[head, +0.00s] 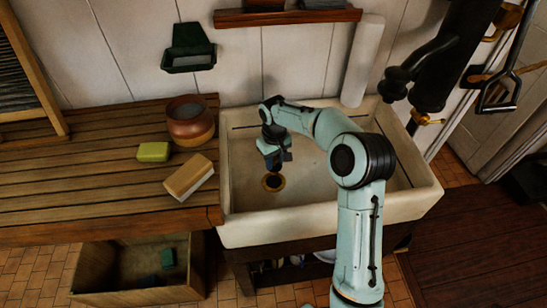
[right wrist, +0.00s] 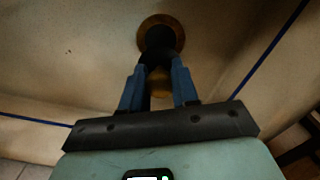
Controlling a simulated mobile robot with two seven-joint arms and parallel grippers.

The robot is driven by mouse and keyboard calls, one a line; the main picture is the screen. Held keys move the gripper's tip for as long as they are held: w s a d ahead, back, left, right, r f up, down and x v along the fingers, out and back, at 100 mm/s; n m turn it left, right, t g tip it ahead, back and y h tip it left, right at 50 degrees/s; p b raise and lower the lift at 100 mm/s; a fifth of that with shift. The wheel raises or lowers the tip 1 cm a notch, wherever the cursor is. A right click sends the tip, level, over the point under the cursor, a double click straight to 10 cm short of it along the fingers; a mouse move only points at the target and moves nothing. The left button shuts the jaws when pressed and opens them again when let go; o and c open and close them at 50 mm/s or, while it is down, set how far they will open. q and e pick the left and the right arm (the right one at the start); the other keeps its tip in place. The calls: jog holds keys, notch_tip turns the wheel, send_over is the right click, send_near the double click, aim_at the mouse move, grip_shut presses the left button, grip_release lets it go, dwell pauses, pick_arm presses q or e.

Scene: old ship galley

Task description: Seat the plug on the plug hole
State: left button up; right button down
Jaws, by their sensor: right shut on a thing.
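The sink's plug hole (head: 273,182) is a brass ring with a dark middle in the floor of the pale sink. In the right wrist view the brass ring (right wrist: 178,30) shows just beyond my fingertips. My right gripper (head: 275,162) is low in the sink, close above the hole. In the right wrist view the blue fingers of my right gripper (right wrist: 158,74) are shut on the dark plug (right wrist: 159,46), which overlaps the ring. I cannot tell whether the plug touches the hole. My left gripper is not in view.
The sink's walls (head: 428,190) surround my right gripper. On the wooden counter (head: 60,190) to the left are a brown pot (head: 190,128), a green sponge (head: 153,152) and a tan block (head: 189,178). A pale roll (head: 362,62) stands behind the sink.

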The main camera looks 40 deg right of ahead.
aim_at(274, 166)
notch_tip(274, 166, down, 4)
jog(key=shift+r+b, duration=0.1)
jog(key=shift+b, duration=0.65)
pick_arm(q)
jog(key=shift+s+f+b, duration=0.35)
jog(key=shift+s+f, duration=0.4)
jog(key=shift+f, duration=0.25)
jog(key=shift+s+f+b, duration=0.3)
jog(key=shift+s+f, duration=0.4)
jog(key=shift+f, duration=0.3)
pick_arm(e)
jog(key=shift+f, duration=1.85)
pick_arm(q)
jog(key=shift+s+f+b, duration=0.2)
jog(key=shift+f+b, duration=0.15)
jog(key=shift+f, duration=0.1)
pick_arm(e)
jog(key=shift+f, duration=0.9)
jog(key=c, duration=0.8)
grip_release()
jog(key=shift+r, duration=0.15)
notch_tip(274, 166, up, 13)
jog(key=shift+r+p, duration=0.1)
jog(key=shift+p, duration=0.55)
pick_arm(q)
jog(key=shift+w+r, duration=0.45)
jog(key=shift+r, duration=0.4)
